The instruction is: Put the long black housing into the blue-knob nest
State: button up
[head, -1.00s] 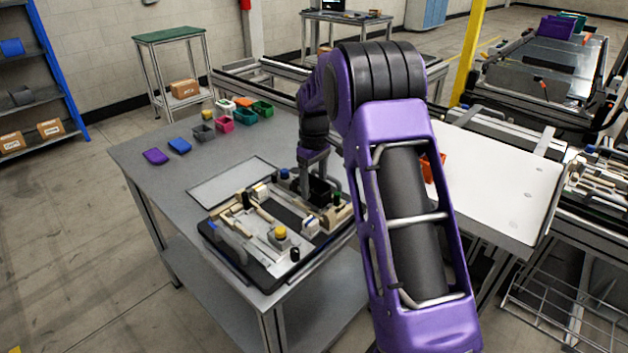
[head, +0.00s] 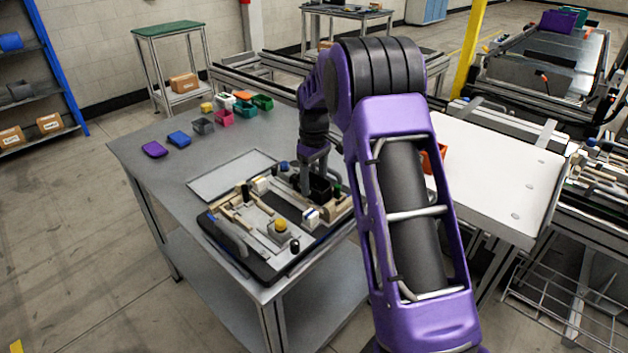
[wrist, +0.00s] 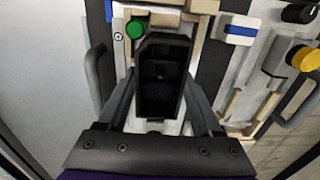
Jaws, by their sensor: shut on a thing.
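My gripper (wrist: 160,98) is shut on the long black housing (wrist: 152,108), an open-topped box with inner compartments, held between the two fingers in the wrist view. In the head view the housing (head: 321,190) is partly hidden by my gripper (head: 316,186), at the far right part of the fixture board (head: 238,262). A blue knob (head: 284,165) stands to the left of my gripper there; it does not show in the wrist view. A green knob (wrist: 135,29) stands close by the housing's far end. I cannot tell whether the housing touches the fixture below.
The board also carries a yellow knob (head: 281,226), black knobs (head: 295,246) and a white-and-blue block (wrist: 240,30). A grey handle (wrist: 96,75) stands left of my gripper.

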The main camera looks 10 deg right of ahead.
jog(key=shift+f, duration=0.3)
jog(key=o, duration=1.5)
jog(key=shift+o, duration=0.2)
jog(key=shift+r, duration=0.1)
notch_tip(320, 180, up, 17)
jog(key=p, duration=0.1)
jog(key=shift+r+p, duration=0.2)
jog(key=shift+p, duration=0.1)
